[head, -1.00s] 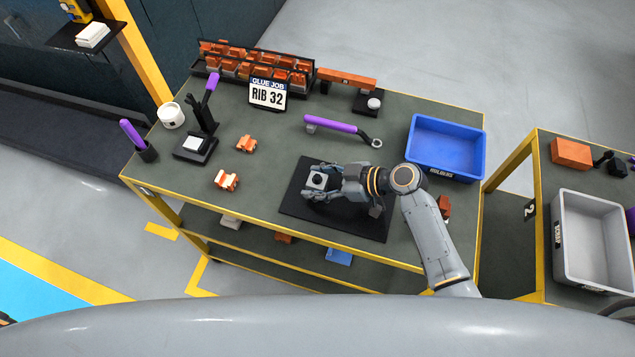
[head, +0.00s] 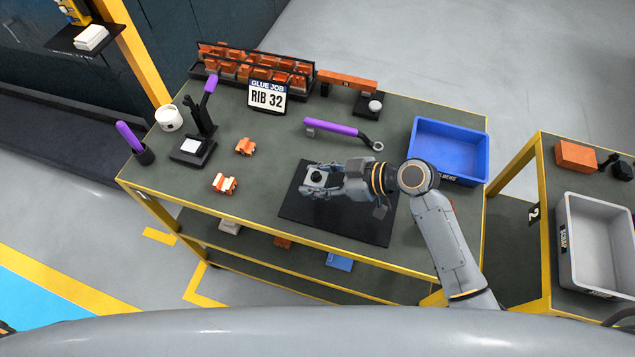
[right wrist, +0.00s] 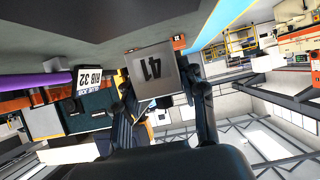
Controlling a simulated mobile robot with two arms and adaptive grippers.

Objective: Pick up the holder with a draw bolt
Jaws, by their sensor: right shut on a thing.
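The holder (head: 318,178) is a small grey block with a dark round top, at the left part of a black mat (head: 345,228) on the green table. In the right wrist view the holder (right wrist: 156,72) shows a grey face marked 41. My right gripper (head: 322,181) reaches in from the right and is shut on the holder, with a dark finger on either side of it. I cannot tell how far the holder is above the mat. A tool with a purple handle (head: 335,127) and a ring end lies behind the mat. My left gripper is not in view.
Two copper pieces (head: 224,184) lie left of the mat. A blue bin (head: 448,178) stands at the right, near my arm. A rack of copper parts (head: 255,68) and a RIB 32 sign (head: 267,98) stand at the back. A grey bin (head: 590,285) is on the side table.

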